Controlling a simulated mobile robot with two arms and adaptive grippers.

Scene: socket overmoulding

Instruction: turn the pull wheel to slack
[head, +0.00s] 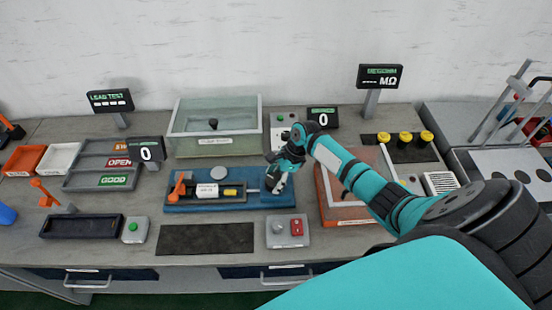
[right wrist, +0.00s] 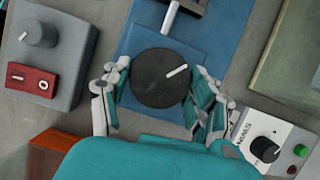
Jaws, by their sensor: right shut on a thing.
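The pull wheel (right wrist: 158,78) is a dark round knob with a white pointer line on the right end of the blue fixture (head: 230,206). In the right wrist view its pointer aims up and to the right. My right gripper (right wrist: 160,88) is shut on the wheel, one finger on each side of its rim. In the head view my right gripper (head: 276,184) covers the wheel. The fixture also carries a white labelled cylinder (head: 207,191) and an orange lever (head: 178,188). No slack marking is readable. My left gripper is not in view.
A grey switch box (head: 288,231) with a knob and red switch stands in front of the fixture. A glass tank (head: 214,140) is behind it. An orange-edged tray (head: 335,205) lies to the right. A dark mat (head: 206,239) lies in front.

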